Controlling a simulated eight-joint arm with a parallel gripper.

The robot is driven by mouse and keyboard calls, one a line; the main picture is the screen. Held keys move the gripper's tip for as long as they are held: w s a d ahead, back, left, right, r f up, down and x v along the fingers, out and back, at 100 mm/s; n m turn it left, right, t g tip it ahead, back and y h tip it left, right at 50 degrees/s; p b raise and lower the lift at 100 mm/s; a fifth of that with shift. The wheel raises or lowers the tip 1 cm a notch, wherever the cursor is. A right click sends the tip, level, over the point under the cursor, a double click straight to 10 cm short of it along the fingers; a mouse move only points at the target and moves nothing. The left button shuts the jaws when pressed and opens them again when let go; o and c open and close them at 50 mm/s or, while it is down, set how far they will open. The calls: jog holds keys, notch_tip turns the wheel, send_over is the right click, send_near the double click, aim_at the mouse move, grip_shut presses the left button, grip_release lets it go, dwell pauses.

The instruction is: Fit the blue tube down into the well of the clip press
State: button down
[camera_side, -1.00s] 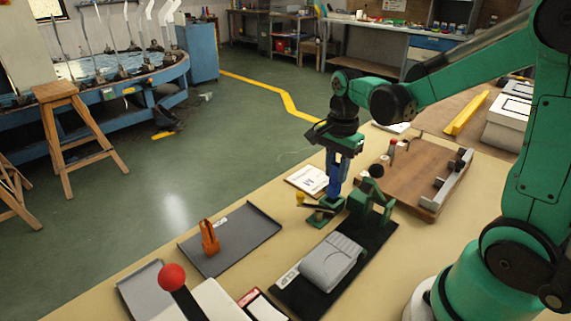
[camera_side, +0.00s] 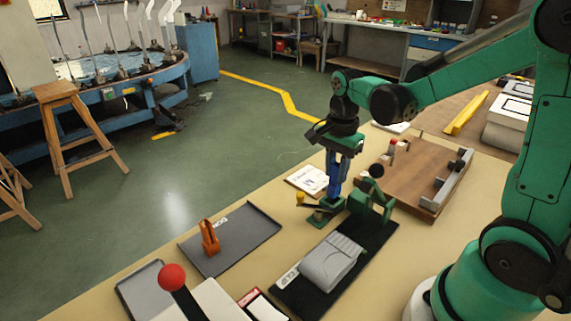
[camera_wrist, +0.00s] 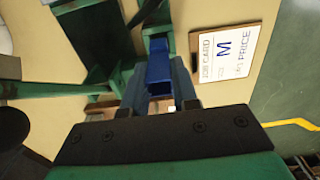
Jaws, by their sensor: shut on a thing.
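My gripper (camera_side: 340,160) is shut on the blue tube (camera_side: 335,183) and holds it about upright. In the wrist view the tube (camera_wrist: 159,74) sits between the two fingers. The clip press (camera_side: 368,203) is green, with a black ball knob, at the far end of the black mat marked CLIP. The tube's lower end is at the green part of the press on the left. The well's mouth is hidden, so I cannot tell how deep the tube is in it.
A job card (camera_side: 308,180) lies behind the press. A brown board (camera_side: 415,170) with clamps is at right. A grey clip-like block (camera_side: 332,262) lies on the black mat. A grey tray (camera_side: 245,245) holds an orange clip (camera_side: 209,238).

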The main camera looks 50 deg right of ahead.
aim_at(335, 184)
jog(key=shift+f, duration=1.85)
jog(key=c, duration=0.6)
grip_release()
jog(key=shift+r, duration=0.1)
jog(key=shift+r, duration=2.7)
